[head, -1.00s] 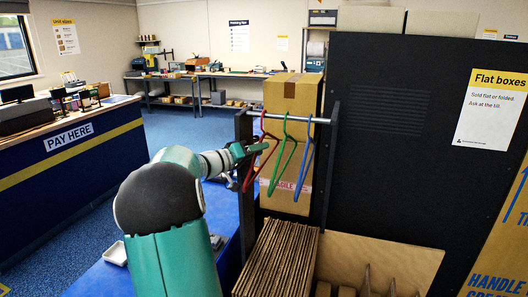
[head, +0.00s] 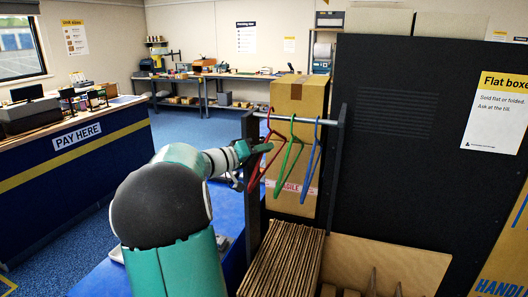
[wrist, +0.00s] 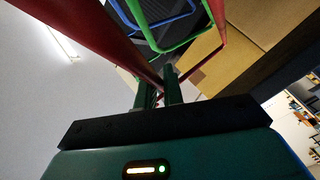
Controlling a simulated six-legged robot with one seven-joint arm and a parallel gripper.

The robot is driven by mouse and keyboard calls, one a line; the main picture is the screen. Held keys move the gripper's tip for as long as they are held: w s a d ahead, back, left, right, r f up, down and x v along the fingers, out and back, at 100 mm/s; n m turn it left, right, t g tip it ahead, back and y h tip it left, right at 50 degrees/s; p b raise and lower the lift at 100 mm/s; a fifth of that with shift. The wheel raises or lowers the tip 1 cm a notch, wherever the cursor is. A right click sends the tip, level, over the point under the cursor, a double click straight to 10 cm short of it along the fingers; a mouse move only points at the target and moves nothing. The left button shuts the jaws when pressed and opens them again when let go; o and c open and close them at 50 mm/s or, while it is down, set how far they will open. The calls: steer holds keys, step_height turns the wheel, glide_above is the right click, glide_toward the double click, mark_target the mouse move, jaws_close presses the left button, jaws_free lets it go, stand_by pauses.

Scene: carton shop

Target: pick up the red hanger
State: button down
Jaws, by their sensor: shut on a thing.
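The red hanger (head: 262,160) hangs from the metal rail (head: 312,120), leftmost of three hangers. A green hanger (head: 287,160) and a blue hanger (head: 313,158) hang to its right. My gripper (head: 262,149) reaches in from the left and is shut on the red hanger. In the wrist view the jaws of my gripper (wrist: 160,92) close around a part of the red hanger (wrist: 117,42), and the green hanger (wrist: 190,40) and blue hanger (wrist: 165,18) show beyond. The exact contact is partly hidden between the jaws.
A tall cardboard box (head: 298,100) stands behind the hangers. A black panel (head: 420,150) is at the right. Below the rail is a rack of flat cardboard (head: 280,258). The pay counter (head: 75,165) is at the left, with open blue floor (head: 190,128) beyond it.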

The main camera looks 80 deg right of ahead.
steer(key=s+a+r, duration=0.2)
steer(key=a+r, duration=0.3)
steer(key=a, duration=0.5)
steer(key=shift+s+a+r, duration=0.25)
steer(key=shift+a+r, duration=0.1)
steer(key=shift+w+a, duration=0.1)
